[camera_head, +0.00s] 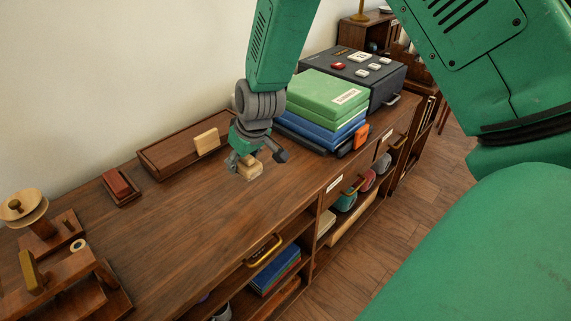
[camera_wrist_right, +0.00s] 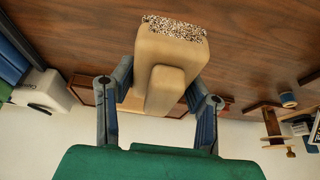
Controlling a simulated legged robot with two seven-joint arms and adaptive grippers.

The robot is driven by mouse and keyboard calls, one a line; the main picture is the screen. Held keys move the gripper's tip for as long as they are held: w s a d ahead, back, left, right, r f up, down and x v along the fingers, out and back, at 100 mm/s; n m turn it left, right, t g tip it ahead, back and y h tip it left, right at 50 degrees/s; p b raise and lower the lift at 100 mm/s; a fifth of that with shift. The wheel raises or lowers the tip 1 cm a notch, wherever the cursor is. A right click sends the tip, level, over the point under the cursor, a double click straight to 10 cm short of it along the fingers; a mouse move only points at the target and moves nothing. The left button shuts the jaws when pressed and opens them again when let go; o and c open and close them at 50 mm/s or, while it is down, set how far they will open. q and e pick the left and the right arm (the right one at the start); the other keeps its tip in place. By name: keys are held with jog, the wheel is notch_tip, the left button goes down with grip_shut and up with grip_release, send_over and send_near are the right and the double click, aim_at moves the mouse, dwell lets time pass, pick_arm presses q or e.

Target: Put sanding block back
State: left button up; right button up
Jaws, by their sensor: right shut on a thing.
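The sanding block (camera_head: 250,171) is a tan block, held by my right gripper (camera_head: 254,160) above the wooden cabinet top. In the right wrist view the sanding block (camera_wrist_right: 165,70) has a speckled rough face at its far end and a raised grip on the near side. The fingers of the right gripper (camera_wrist_right: 160,95) close on both of its sides. A long wooden tray (camera_head: 165,163) with a light wooden piece (camera_head: 207,141) at its right end lies behind the gripper. A small wooden holder with a red block (camera_head: 119,184) sits to the left. My left gripper is not in view.
Green and blue cases (camera_head: 322,97) are stacked right of the gripper, beside a dark box (camera_head: 358,72). Wooden stands (camera_head: 60,250) fill the left end. The cabinet top (camera_head: 190,225) is clear in the middle. Open shelves lie below its front edge.

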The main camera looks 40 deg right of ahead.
jog(key=b, duration=0.1)
send_over(249, 195)
jog(key=f, duration=0.6)
jog(key=shift+s+a, duration=0.35)
jog(key=shift+s, duration=0.05)
jog(key=shift+d+f, duration=0.3)
jog(key=shift+f, duration=0.3)
notch_tip(249, 195, down, 3)
jog(key=shift+d+r+b, duration=0.15)
jog(key=shift+r+b, duration=0.05)
jog(key=shift+b, duration=0.2)
jog(key=shift+f, duration=0.25)
jog(key=shift+a+r, duration=0.1)
jog(key=shift+a, duration=0.1)
jog(key=shift+c, duration=0.4)
jog(key=shift+a, duration=0.2)
jog(key=o, duration=1.2)
jog(key=shift+d, duration=0.15)
jog(key=shift+d, duration=0.1)
